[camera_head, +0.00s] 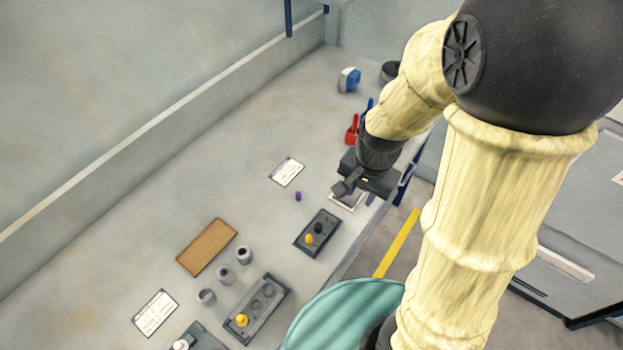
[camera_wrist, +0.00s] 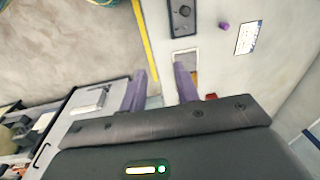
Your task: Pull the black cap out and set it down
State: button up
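The black cap (camera_head: 318,228) stands in a dark rack (camera_head: 328,243), beside a yellow cap (camera_head: 309,239). In the wrist view the black cap (camera_wrist: 185,10) shows near the top edge, on the dark rack (camera_wrist: 179,28). My gripper (camera_head: 357,194) is above the table's right side, up and to the right of that rack in the head view. In the wrist view my gripper (camera_wrist: 160,72) has its two purple fingers apart with nothing between them.
A second rack (camera_head: 262,308) holds another yellow cap (camera_head: 242,320). Several grey cylinders stand near a brown board (camera_head: 207,247). A small purple piece (camera_head: 298,196) and a white card (camera_head: 287,172) lie left of my gripper. A red object (camera_head: 352,130) stands behind it.

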jog(key=w+a+f+m+g+p, duration=0.1)
jog(key=w+a+f+m+p, duration=0.2)
jog(key=m, duration=0.5)
jog(key=m+g+h, duration=0.1)
jog(key=m+h, duration=0.1)
jog(key=m, duration=0.8)
send_over(318, 225)
jog(key=w+a, duration=0.1)
jog(key=a, duration=0.1)
jog(key=shift+w+d+f+p, duration=0.15)
jog(key=shift+f+p, duration=0.1)
jog(key=shift+p, duration=0.2)
jog(key=f, duration=0.5)
jog(key=s+d+f+p, duration=0.1)
jog(key=f, duration=1.1)
jog(key=shift+s+d+f, duration=0.15)
jog(key=shift+s+d, duration=0.05)
jog(key=shift+d, duration=0.1)
grip_shut()
jog(key=shift+r, duration=0.2)
